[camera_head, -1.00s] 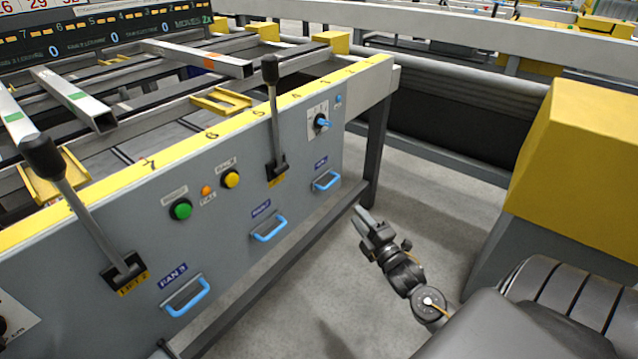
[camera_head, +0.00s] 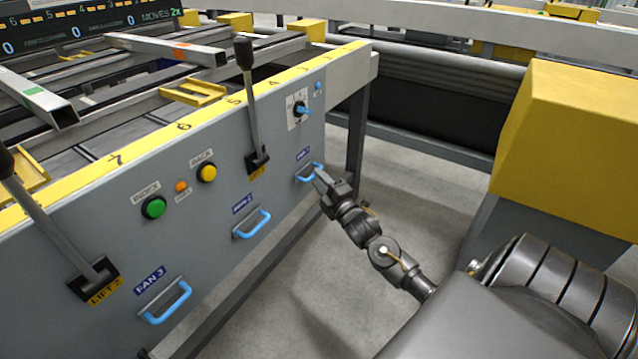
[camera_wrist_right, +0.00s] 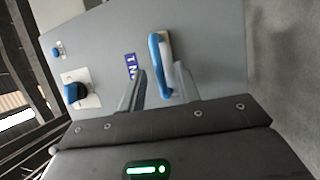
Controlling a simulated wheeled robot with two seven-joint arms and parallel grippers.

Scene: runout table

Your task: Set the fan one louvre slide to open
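The fan one louvre slide has a blue handle (camera_head: 310,172) at the far right end of the grey panel, below a small blue label. My right gripper (camera_head: 319,179) is right at this handle. In the right wrist view, the blue handle (camera_wrist_right: 159,66) stands upright ahead of my right gripper (camera_wrist_right: 158,84). Its two fingers are apart, one on each side of the handle's near end. I cannot tell whether either finger touches it. My left gripper is not in view.
The fan two handle (camera_head: 252,223) and fan three handle (camera_head: 166,301) are further left on the panel. A blue rotary knob (camera_head: 301,109) is above fan one, and a black lever (camera_head: 252,110) stands to its left. A yellow block (camera_head: 570,150) is at the right.

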